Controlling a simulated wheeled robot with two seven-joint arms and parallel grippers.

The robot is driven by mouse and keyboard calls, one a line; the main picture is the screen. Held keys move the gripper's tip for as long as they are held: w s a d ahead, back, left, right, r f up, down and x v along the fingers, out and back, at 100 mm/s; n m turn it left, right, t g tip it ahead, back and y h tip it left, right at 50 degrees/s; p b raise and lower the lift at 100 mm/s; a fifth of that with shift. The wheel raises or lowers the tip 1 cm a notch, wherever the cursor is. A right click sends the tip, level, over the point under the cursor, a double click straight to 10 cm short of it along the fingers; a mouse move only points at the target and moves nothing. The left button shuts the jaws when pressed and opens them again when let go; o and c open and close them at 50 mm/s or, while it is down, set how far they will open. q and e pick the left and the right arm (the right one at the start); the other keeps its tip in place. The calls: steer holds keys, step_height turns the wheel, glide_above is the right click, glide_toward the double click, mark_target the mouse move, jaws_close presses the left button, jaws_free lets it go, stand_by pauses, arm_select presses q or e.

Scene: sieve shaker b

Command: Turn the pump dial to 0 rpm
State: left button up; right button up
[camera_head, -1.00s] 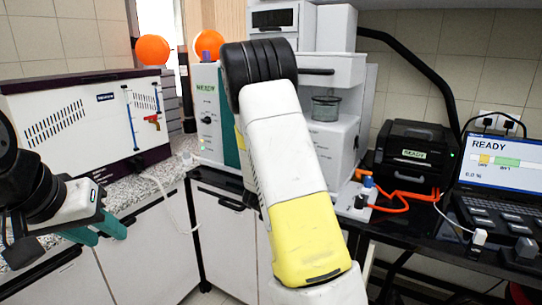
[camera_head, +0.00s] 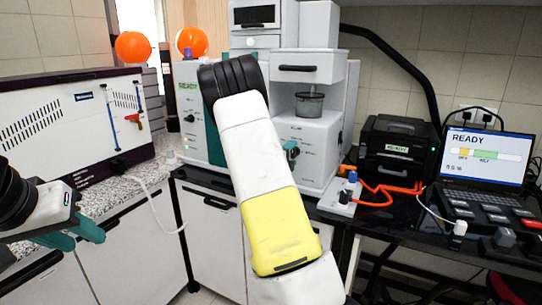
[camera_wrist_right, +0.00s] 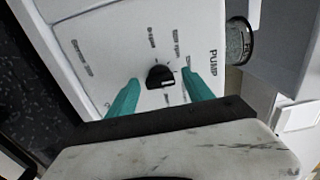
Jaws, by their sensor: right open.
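The pump dial (camera_wrist_right: 160,76) is a black knob on a white panel (camera_wrist_right: 118,48) marked PUMP in the right wrist view. My right gripper (camera_wrist_right: 161,88) is open, with one teal fingertip on each side of the dial and visible gaps between. In the head view, the white pump unit (camera_head: 312,142) stands behind my right arm, and a teal part of my right gripper (camera_head: 291,150) shows at its front; the dial cannot be made out there. My left gripper (camera_head: 72,236) is open and empty at the lower left.
A glass beaker (camera_head: 310,104) sits in the white unit, above the panel. A green-and-white READY box (camera_head: 190,125) stands to the left. A black device (camera_head: 398,152), orange cable and laptop (camera_head: 487,158) are to the right.

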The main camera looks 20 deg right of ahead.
jaws_close()
steer(key=shift+n, duration=0.3)
steer(key=n, duration=1.3)
steer(key=shift+f+n, duration=0.1)
steer(key=shift+n, duration=2.1)
